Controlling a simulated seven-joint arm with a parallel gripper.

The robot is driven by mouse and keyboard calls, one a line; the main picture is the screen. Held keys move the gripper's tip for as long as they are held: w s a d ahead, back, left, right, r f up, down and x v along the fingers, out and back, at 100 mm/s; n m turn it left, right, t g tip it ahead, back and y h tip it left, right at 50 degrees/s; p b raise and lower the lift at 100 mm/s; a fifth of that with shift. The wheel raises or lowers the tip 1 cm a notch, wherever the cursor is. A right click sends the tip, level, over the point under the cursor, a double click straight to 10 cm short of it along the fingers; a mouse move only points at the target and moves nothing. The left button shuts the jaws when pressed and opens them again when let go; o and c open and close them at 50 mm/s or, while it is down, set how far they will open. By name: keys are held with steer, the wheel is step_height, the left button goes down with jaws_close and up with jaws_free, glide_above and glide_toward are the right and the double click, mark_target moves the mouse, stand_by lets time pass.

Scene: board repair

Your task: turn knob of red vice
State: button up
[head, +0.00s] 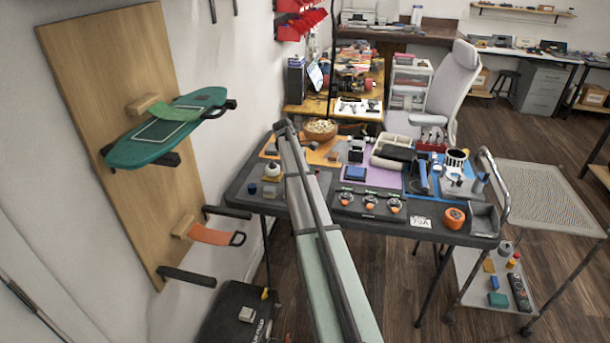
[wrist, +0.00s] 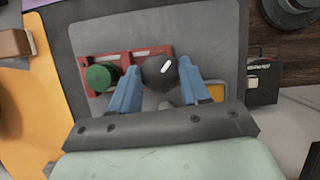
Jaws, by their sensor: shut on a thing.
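The red vice (wrist: 122,58) lies on a grey surface in the wrist view. A dark round knob (wrist: 160,72) with a white mark is at its right end. My gripper (wrist: 159,66) has a blue finger on each side of this knob and is shut on it. A green round piece (wrist: 98,77) sits at the left end of the vice, outside the fingers. In the head view my arm crosses the workbench, and I cannot make out the vice or the fingertips there.
In the wrist view an orange mat (wrist: 38,110) and a brown block (wrist: 14,43) are at left. A yellow-edged piece (wrist: 216,91) is close to the right finger. In the head view the workbench (head: 375,222) is crowded with tools, with an orange roll (head: 454,218) at its front right.

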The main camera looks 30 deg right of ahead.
steer(key=shift+n+t+h, duration=0.4)
steer(key=shift+n+t, duration=0.1)
steer(key=shift+n, duration=1)
steer(key=o, duration=1.1)
steer(key=shift+c, duration=0.2)
steer(key=shift+a+r, duration=0.1)
steer(key=shift+r, duration=0.05)
steer(key=v, duration=1.3)
steer(key=shift+r, duration=0.3)
